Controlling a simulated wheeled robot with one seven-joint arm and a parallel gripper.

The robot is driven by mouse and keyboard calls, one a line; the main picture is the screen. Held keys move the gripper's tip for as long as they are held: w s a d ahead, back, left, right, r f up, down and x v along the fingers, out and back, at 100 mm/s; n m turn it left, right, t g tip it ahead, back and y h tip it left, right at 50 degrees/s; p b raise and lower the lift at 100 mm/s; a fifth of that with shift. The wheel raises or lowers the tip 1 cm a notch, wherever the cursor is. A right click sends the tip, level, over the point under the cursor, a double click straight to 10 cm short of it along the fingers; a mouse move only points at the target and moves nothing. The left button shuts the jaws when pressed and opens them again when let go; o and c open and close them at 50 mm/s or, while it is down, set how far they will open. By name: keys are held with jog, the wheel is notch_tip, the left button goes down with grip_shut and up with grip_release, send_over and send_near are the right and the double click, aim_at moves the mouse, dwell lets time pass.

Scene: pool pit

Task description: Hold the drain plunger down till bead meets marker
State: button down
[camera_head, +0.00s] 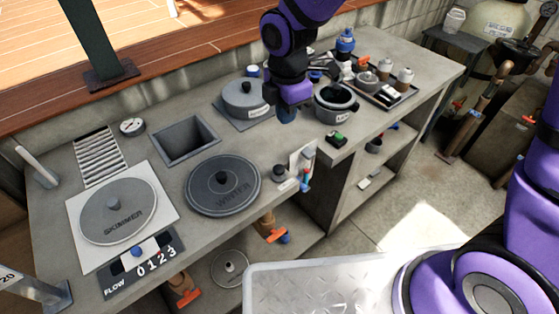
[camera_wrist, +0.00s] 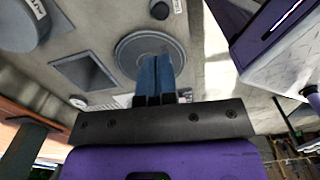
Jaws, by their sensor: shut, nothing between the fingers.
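A small dark round plunger knob (camera_head: 278,172) stands on the counter, right of the lid marked WINTER. A small light label (camera_head: 288,184) lies in front of it. A pale upright gauge plate (camera_head: 302,157) stands just right of the knob, with small blue and red parts near its lower end; which is bead and which is marker is too small to tell. My gripper (camera_head: 286,116) is shut and empty, pointing down above the counter, behind the knob and apart from it. In the wrist view my blue fingers (camera_wrist: 155,78) are together, and the knob (camera_wrist: 178,6) shows at the top edge.
The grey WINTER lid (camera_head: 222,186) lies left of the knob, by a square opening (camera_head: 185,140). A lidded pot (camera_head: 246,99) and an open pot (camera_head: 335,103) flank my gripper. A green-topped black block (camera_head: 334,139) sits near the front edge. A SKIMMER lid (camera_head: 118,211) is far left.

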aim_at(279, 168)
jog(key=shift+s+a+f+n, duration=0.15)
jog(key=shift+a+f+n, duration=0.35)
jog(key=shift+a+f, duration=0.35)
jog(key=shift+d, duration=0.1)
notch_tip(279, 168, down, 14)
jog(key=shift+f, duration=0.1)
dwell(0.4)
